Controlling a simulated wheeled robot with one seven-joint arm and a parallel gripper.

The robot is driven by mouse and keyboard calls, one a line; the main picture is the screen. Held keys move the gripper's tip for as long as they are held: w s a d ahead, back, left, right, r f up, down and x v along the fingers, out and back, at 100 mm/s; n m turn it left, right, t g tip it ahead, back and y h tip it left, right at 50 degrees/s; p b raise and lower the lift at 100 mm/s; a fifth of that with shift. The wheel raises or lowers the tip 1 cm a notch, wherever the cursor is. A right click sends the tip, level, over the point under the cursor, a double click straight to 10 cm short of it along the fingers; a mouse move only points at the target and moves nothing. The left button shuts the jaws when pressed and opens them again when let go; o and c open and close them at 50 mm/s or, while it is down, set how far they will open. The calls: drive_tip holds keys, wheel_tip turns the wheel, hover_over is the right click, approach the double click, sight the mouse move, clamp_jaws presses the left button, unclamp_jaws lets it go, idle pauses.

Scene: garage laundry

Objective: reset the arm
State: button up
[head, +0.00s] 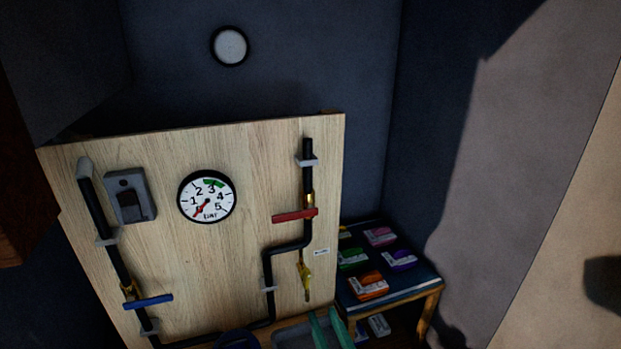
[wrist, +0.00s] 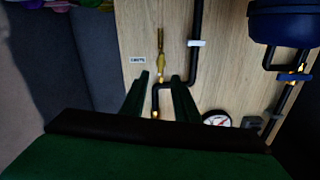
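My gripper (head: 324,314) shows at the bottom of the head view as two green fingers, in front of the lower right of a wooden pipe board (head: 255,165). In the wrist view my gripper (wrist: 160,78) has its two fingers apart. Nothing shows held between them; a yellow valve (wrist: 161,63) and black pipe on the board are seen beyond the gap. Most of my arm is outside the head view.
The board carries a gauge (head: 207,197), a red-handled valve (head: 295,215), a blue-handled valve (head: 148,301) and a grey box (head: 130,195). A small table (head: 408,294) with several coloured packs stands at right. A blue vessel (wrist: 285,22) shows in the wrist view.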

drive_tip(key=s+f+m+g+h, duration=0.1)
drive_tip(key=s+f+m+h, duration=0.3)
drive_tip(key=s+f, duration=1.1)
drive_tip(key=s+a+n, duration=0.1)
drive_tip(key=s+a, duration=0.1)
drive_tip(key=s, duration=0.8)
drive_tip(key=s+a+n+h, duration=0.1)
drive_tip(key=s+a, duration=0.1)
drive_tip(key=s, duration=0.8)
drive_tip(key=shift+s+g, duration=0.25)
drive_tip(key=shift+g, duration=0.15)
drive_tip(key=shift+f, duration=0.1)
idle(1.2)
